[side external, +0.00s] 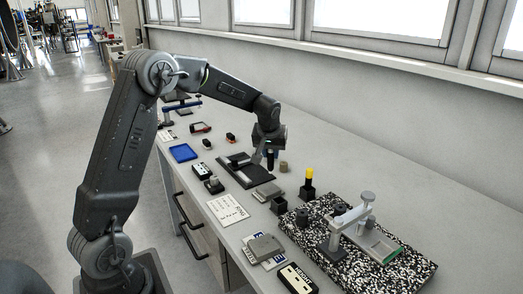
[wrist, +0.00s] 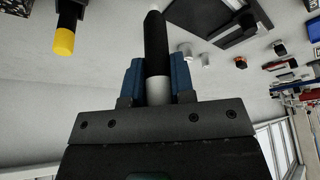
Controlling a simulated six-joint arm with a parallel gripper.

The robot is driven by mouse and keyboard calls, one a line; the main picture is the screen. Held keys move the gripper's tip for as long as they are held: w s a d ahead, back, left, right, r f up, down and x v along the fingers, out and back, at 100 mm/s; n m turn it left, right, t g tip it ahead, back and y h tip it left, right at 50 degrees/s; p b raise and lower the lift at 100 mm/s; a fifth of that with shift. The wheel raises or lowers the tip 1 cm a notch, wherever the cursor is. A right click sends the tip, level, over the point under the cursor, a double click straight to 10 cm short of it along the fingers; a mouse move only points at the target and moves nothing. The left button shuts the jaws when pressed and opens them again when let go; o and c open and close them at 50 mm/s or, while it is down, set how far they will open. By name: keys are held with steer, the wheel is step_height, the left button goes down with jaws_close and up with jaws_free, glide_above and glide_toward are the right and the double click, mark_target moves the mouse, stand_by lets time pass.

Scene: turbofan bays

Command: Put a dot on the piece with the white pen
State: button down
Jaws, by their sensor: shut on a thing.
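My gripper (wrist: 157,80) has blue fingers, shut on a pen (wrist: 156,45) with a black body, a white band between the fingers and a pale tip. In the side view my gripper (side external: 270,154) is low over the bench, just above the right part of a dark flat plate (side external: 252,176). The plate also shows in the wrist view (wrist: 218,28), beyond the pen tip to the right, and the tip appears apart from it. A smaller dark part lies on the plate; I cannot tell whether it is the piece. The contact point below the gripper is hidden in the side view.
A yellow-capped pen (side external: 309,173) stands in a black holder, also in the wrist view (wrist: 64,42). A small brown cylinder (side external: 283,167) is right of my gripper. A speckled slab (side external: 310,250) carries a measuring stand. A blue tray (side external: 184,153) lies left. Bench behind is clear.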

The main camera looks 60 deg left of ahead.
mark_target(271, 170)
steer(key=shift+f, duration=2.75)
steer(key=shift+f, duration=0.65)
steer(key=shift+r, duration=3.6)
steer(key=shift+s, duration=0.1)
